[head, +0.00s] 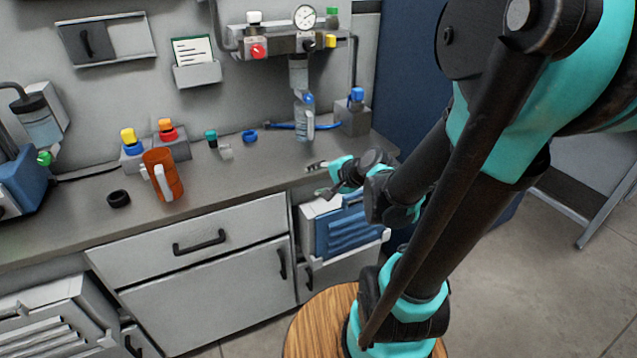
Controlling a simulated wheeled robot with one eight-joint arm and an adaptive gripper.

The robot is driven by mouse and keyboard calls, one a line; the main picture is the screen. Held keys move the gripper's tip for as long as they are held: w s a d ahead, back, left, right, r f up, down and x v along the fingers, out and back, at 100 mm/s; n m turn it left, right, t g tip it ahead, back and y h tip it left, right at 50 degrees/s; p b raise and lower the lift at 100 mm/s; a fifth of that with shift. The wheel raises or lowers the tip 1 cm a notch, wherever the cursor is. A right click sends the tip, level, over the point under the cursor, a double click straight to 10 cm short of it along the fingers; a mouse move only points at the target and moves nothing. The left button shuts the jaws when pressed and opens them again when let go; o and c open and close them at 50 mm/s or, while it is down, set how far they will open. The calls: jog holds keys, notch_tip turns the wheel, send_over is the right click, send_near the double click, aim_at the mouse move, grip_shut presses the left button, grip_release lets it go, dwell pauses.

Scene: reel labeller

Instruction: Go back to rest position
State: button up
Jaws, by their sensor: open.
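My gripper (322,180) is at the end of my teal and black arm, just over the front edge of the grey counter near its right end. Its fingers are apart, and nothing shows between them. The arm reaches in from the right side of the head view and bends down toward the counter. Part of the counter's right end and the floor behind the arm are hidden by it.
The counter (80,215) holds an orange mug (168,178), a black ring (119,198), button boxes (170,146) and a clear bottle (303,118). A round wooden top (310,325) is below.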

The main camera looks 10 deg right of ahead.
jog(key=shift+s+f+n, duration=0.2)
jog(key=shift+n, duration=0.1)
